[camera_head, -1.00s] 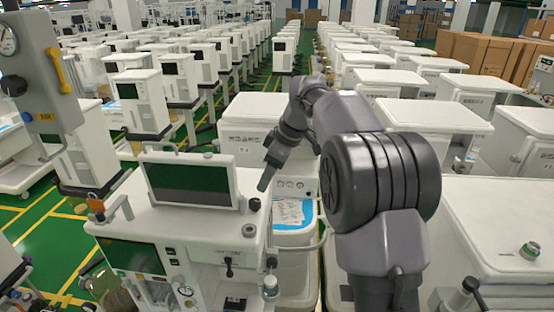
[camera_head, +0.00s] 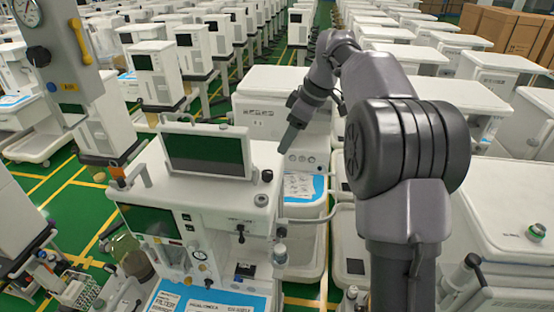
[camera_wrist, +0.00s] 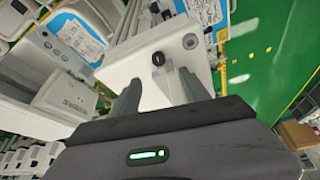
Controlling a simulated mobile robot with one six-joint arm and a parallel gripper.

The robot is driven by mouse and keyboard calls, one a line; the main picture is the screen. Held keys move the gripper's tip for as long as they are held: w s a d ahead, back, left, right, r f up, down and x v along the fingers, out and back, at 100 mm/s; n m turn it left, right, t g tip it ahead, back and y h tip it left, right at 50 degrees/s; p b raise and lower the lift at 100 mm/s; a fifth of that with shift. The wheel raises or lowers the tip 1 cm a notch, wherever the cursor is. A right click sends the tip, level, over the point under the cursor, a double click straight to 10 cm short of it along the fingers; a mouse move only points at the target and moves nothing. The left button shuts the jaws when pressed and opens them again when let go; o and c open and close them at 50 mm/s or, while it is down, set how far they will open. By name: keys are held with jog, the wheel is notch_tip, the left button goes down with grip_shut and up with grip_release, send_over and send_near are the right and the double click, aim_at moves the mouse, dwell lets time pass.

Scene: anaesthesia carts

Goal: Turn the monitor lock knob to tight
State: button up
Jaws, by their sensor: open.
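The monitor (camera_head: 207,152) stands on top of the white anaesthesia cart (camera_head: 215,195) and shows a dark green screen. A short black knob (camera_head: 267,175) stands on the cart top, just right of the monitor; it looks like the lock knob. Its turn position cannot be read. My gripper (camera_head: 286,147) is above and right of this knob, apart from it, pointing down. In the wrist view my gripper (camera_wrist: 160,88) is open and empty. A black knob (camera_wrist: 158,58) shows beyond and between its fingers, next to a grey upright part.
A second round knob (camera_head: 261,200) sits near the cart's front edge. A grey gauge column (camera_head: 50,50) stands at the left. Another white cart (camera_head: 265,95) stands close behind my gripper. Rows of carts fill the back. Green floor shows at the left.

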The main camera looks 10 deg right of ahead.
aim_at(269, 174)
jog(key=x, duration=1.5)
jog(key=shift+w+d+p, duration=0.1)
jog(key=shift+w+p, duration=0.2)
jog(key=shift+p, duration=0.05)
jog(key=shift+s, duration=0.1)
grip_shut()
jog(key=shift+f+m+b, duration=0.25)
jog(key=shift+m+b, duration=0.25)
jog(key=shift+b, duration=0.55)
jog(key=shift+m+t+h+b, duration=0.3)
jog(key=shift+m+b, duration=0.3)
jog(key=shift+b, duration=0.1)
jog(key=shift+s+r+m, duration=0.1)
jog(key=shift+r+m, duration=0.2)
jog(key=shift+m, duration=0.2)
